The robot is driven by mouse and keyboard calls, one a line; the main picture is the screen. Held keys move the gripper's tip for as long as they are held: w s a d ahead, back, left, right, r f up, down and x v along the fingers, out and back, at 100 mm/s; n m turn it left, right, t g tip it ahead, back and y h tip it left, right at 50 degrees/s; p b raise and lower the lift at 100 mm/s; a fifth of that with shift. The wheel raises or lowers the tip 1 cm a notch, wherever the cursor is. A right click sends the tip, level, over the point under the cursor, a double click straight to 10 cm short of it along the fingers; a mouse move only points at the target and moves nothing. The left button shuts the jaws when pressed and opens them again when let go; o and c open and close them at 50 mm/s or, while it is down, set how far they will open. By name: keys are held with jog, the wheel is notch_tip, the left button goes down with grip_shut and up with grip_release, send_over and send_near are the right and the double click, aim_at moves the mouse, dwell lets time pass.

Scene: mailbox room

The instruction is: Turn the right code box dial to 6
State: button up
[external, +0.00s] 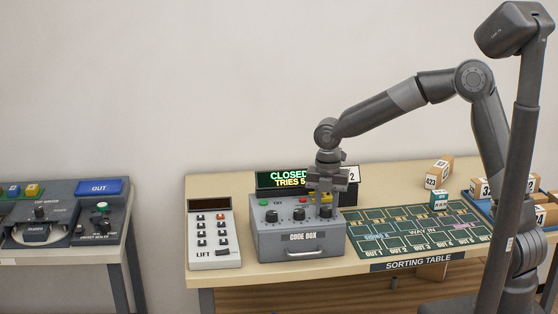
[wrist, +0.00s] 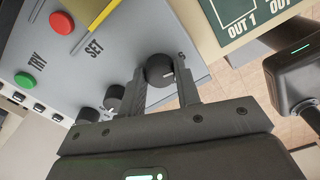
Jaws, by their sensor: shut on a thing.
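The grey code box (external: 300,243) stands on the sorting table, with a display above it reading CLOSED and TRIES 5. Its left dial (external: 271,216) and middle dial (external: 299,214) are uncovered. My gripper (external: 325,203) points down over the box's right end and hides most of the right dial there. In the wrist view, my gripper's fingers (wrist: 162,88) are shut on the black right dial (wrist: 160,70), one on each side. A white pointer mark shows on the dial. The number it points to is not readable.
The lift keypad (external: 214,237) stands left of the code box. The green sorting mat (external: 415,238) lies to its right, with numbered parcels (external: 437,175) behind. On the box top are a green TRY button (wrist: 25,80), a red button (wrist: 62,22) and a yellow piece (wrist: 90,14).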

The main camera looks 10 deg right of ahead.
aim_at(327, 208)
jog(key=o, duration=1)
notch_tip(327, 208, up, 11)
jog(key=shift+f, duration=0.1)
jog(key=shift+d, duration=0.1)
jog(key=d+r+m+t+h, duration=0.1)
jog(key=d+r+m+t, duration=0.25)
jog(key=d+m, duration=1.5)
jog(key=s+d+m, duration=0.4)
jog(key=d, duration=0.3)
jog(key=s+d+m+t, duration=0.1)
jog(key=s+d+m, duration=0.3)
jog(key=d, duration=0.3)
jog(key=s+d+m+t+y, duration=0.1)
jog(key=s+d+m, duration=0.2)
jog(key=d+m, duration=0.2)
jog(key=shift+s+d+f, duration=0.15)
jog(key=shift+s+d, duration=0.05)
jog(key=shift+d, duration=0.5)
jog(key=shift+s+d+f, duration=0.15)
jog(key=shift+s+d, duration=0.05)
jog(key=shift+d, duration=0.5)
